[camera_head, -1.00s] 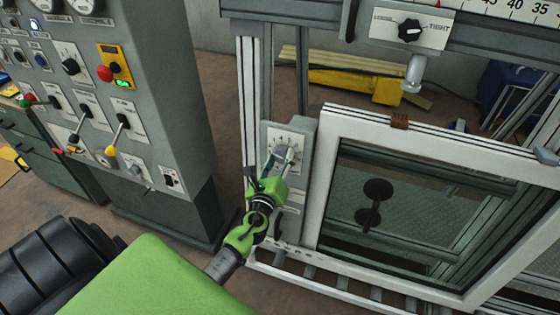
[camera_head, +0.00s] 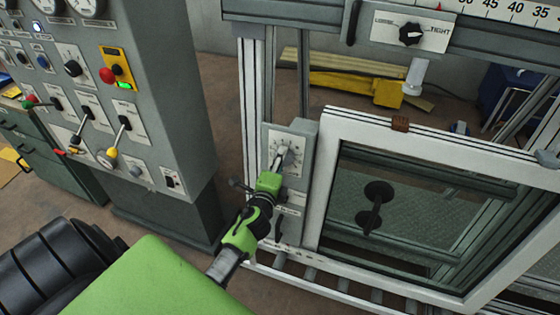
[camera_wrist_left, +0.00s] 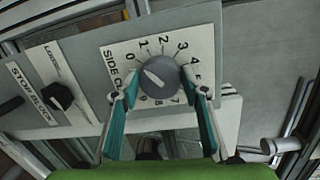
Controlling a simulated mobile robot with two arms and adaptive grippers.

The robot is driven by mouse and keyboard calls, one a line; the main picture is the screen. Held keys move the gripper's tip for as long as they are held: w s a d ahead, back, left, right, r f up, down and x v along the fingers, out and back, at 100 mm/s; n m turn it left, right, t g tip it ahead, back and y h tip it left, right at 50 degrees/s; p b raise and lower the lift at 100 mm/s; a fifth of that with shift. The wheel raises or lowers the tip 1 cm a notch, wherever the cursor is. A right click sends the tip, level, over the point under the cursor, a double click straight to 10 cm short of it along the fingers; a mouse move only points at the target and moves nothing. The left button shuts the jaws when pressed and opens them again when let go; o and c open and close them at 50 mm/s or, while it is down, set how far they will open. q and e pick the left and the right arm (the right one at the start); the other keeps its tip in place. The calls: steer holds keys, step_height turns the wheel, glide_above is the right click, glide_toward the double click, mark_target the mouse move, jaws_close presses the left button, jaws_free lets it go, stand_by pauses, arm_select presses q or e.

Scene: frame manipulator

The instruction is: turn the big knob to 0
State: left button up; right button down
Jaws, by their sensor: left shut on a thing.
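The big knob is a round grey knob (camera_wrist_left: 158,77) on a white numbered dial plate (camera_wrist_left: 118,58) labelled SIDE C, the rest of the label being covered. Its white pointer mark points to the upper left, roughly toward 0. My left gripper (camera_wrist_left: 160,88) has one finger on each side of the knob and is shut on it. In the head view, my left gripper (camera_head: 280,163) reaches the dial plate (camera_head: 297,143) on the grey box and hides most of the knob. My right gripper is in neither view.
A white-framed panel (camera_head: 330,180) stands right of the dial box. A black LOOSE/TIGHT knob (camera_head: 410,34) is above it. The wrist view shows a black STOP BLOCK knob (camera_wrist_left: 60,96). A grey control cabinet (camera_head: 170,90) with levers stands to the left.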

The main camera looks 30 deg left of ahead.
arm_select(q)
steer(key=shift+n, duration=0.6)
steer(key=o, duration=1.1)
steer(key=shift+o, duration=0.2)
steer(key=v, duration=1.2)
steer(key=shift+a+r, duration=0.1)
